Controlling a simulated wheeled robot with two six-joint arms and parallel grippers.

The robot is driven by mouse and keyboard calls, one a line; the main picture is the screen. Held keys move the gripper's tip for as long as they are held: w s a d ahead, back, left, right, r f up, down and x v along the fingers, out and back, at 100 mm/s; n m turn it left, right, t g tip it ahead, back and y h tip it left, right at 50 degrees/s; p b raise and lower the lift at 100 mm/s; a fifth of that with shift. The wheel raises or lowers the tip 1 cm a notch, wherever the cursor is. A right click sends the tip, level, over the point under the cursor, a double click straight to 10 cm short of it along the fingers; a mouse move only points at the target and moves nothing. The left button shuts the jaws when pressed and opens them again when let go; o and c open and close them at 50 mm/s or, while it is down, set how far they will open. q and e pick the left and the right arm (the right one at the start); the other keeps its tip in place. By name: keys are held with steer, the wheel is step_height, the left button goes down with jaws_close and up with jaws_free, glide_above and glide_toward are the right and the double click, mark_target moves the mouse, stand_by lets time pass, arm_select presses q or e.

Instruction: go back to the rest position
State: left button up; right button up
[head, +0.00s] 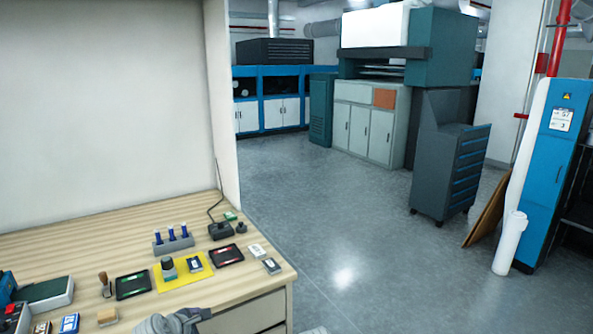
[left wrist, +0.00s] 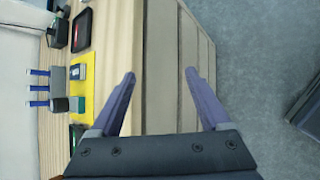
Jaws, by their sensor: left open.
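My left gripper (left wrist: 160,74) is open and empty in the left wrist view, its two fingers spread over the drawer front side of the desk. In the head view part of my left arm and gripper (head: 190,318) shows at the bottom edge, by the front of the desk (head: 90,235). No object is between the fingers. My right gripper's fingers do not show; only a small pale part shows at the bottom edge of the head view.
The desk carries a yellow mat (head: 160,285) with small items, a rack of blue-handled tools (head: 173,243), dark pads (head: 227,256) and a black device (head: 221,231). Open grey floor (head: 340,215) lies right of the desk. A dark drawer cabinet (head: 445,170) stands beyond.

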arm_select(q)
steer(key=s+d+f+m+g+y, duration=0.2)
steer(key=s+d+f+m+g, duration=0.1)
steer(key=s+d+m, duration=0.6)
steer(key=s+d+f+m+g+y, duration=0.2)
steer(key=s+d+m+g, duration=0.4)
steer(key=m, duration=1.2)
steer(key=shift+s+d+f+p, duration=0.35)
steer(key=shift+s+d+f, duration=0.25)
steer(key=shift+s+d, duration=1)
steer(key=shift+w+d, duration=0.1)
